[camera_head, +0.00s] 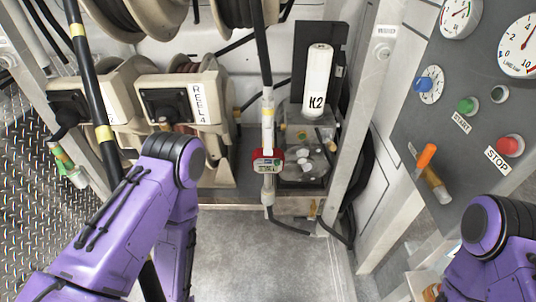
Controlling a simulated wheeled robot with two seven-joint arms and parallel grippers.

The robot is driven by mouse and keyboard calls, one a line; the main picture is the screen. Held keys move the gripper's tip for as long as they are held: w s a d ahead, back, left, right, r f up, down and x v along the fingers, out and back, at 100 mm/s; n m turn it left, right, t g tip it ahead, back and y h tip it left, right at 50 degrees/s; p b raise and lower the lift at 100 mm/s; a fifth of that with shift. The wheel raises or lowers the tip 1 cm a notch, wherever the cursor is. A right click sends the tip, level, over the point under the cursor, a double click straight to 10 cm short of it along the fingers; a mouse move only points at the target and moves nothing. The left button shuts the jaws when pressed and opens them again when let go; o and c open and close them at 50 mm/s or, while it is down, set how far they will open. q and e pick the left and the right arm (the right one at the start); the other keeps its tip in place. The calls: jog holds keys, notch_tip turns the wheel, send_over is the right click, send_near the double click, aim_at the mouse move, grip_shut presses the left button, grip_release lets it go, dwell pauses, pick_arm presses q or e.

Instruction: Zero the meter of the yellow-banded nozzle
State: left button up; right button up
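A nozzle with a red meter (268,160) hangs upright in the middle on a black hose (262,50). My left arm bends at lower left and my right arm at lower right. Neither gripper shows.
A white K2 cylinder (318,82) stands behind the meter. At right is a grey panel with gauges, a green START button (466,105), a red STOP button (509,146) and an orange lever (426,157). The floor below (270,260) is clear.

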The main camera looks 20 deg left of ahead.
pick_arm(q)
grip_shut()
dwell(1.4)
